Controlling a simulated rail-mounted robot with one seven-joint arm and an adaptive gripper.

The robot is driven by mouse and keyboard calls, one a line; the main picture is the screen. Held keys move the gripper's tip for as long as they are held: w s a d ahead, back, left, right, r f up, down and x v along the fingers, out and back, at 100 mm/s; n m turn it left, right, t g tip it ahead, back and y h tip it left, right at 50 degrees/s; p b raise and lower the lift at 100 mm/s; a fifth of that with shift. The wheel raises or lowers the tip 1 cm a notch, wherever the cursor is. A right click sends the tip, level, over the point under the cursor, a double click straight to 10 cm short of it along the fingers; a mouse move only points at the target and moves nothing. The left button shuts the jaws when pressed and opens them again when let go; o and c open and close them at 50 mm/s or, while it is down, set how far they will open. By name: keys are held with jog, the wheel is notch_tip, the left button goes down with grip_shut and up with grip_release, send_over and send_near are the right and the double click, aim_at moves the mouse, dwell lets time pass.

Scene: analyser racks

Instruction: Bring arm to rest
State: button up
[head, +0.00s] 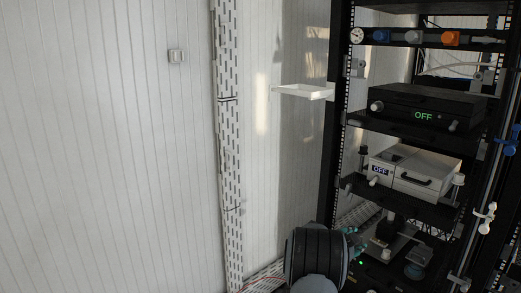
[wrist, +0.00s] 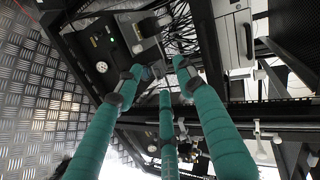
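The black analyser rack (head: 333,130) fills the right side of the head view. My arm hides part of the rack's lower left area.
The rack holds a black unit (head: 440,101) and a white unit (head: 430,166), both reading OFF. A small white shelf (head: 303,92) sticks out left of the rack. Blue and white fittings line its right side. The space before the white wall (head: 110,150) is clear.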

jog(key=s+a+f+n+g+y, duration=0.1)
jog(key=s+a+f+n+y, duration=0.2)
jog(key=a+f+n+y, duration=0.35)
jog(key=s+a+f+n+g+y, duration=0.1)
jog(key=s+a+f+n, duration=0.15)
jog(key=a, duration=0.55)
jog(key=s+a+f+n+g+y, duration=0.1)
jog(key=s+a+f+n, duration=0.1)
jog(key=a+n, duration=0.35)
jog(key=s+a+f+n+g+y, duration=0.1)
jog(key=s+a+f, duration=0.1)
jog(key=a, duration=0.7)
jog(key=s+a+f+n+g+y+b, duration=0.1)
jog(key=s+a+f+n+b, duration=0.3)
jog(key=s, duration=0.6)
jog(key=s+a+f+n+g+b, duration=0.3)
jog(key=s+a+n, duration=0.4)
jog(key=s, duration=0.3)
jog(key=shift+a+f+n+g+y+b, duration=0.25)
jog(key=shift+f+n+g+y+b, duration=0.1)
jog(key=shift+f+b, duration=0.3)
jog(key=shift+s+r, duration=0.1)
jog(key=shift+r, duration=0.05)
